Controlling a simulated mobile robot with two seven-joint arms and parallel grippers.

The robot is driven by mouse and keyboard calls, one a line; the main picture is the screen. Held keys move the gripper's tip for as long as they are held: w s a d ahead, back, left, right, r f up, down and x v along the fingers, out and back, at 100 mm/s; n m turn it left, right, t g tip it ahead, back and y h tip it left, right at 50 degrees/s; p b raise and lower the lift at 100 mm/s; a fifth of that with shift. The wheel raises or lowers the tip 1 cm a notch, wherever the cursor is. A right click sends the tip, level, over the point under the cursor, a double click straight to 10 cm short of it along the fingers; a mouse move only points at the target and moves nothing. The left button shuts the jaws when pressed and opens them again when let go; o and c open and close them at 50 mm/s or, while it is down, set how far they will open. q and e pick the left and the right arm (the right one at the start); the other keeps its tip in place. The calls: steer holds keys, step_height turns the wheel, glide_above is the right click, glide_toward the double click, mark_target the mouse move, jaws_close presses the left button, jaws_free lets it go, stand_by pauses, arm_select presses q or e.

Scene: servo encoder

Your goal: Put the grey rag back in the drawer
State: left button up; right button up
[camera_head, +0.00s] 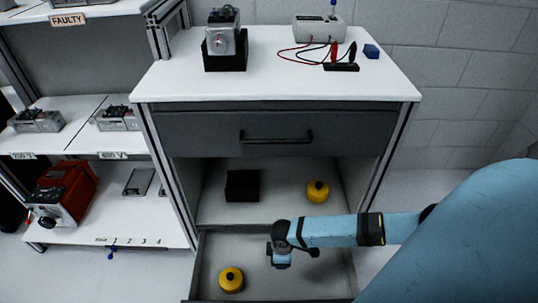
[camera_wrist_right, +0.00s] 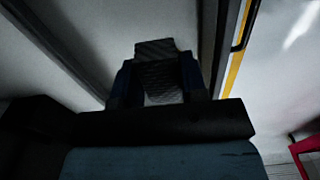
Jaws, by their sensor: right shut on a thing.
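The lower drawer (camera_head: 325,283) of the workbench is pulled open, with a yellow round thing (camera_head: 231,280) in its left part. My right gripper (camera_head: 279,262) reaches in from the right and points down over or inside this drawer; its exact height is hard to tell. In the right wrist view my right gripper (camera_wrist_right: 158,92) is shut on a dark grey, textured piece, which looks like the grey rag (camera_wrist_right: 155,49). The rag is mostly hidden behind the gripper in the head view. My left gripper is not in view.
The upper drawer (camera_head: 275,133) is shut. The open compartment below it holds a black box (camera_head: 242,186) and a yellow thing (camera_head: 317,191). The white worktop (camera_head: 285,83) carries a servo, a meter and leads. Shelves with devices stand at the left.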

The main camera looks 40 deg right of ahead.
steer(key=b, duration=0.2)
glide_above(280, 284)
step_height(280, 284, down, 4)
steer(key=f, duration=0.1)
step_height(280, 284, down, 13)
steer(key=b, duration=0.6)
steer(key=shift+s+r, duration=0.1)
steer(key=shift+r, duration=0.05)
step_height(280, 284, down, 4)
steer(key=b, duration=0.3)
steer(key=shift+f, duration=0.35)
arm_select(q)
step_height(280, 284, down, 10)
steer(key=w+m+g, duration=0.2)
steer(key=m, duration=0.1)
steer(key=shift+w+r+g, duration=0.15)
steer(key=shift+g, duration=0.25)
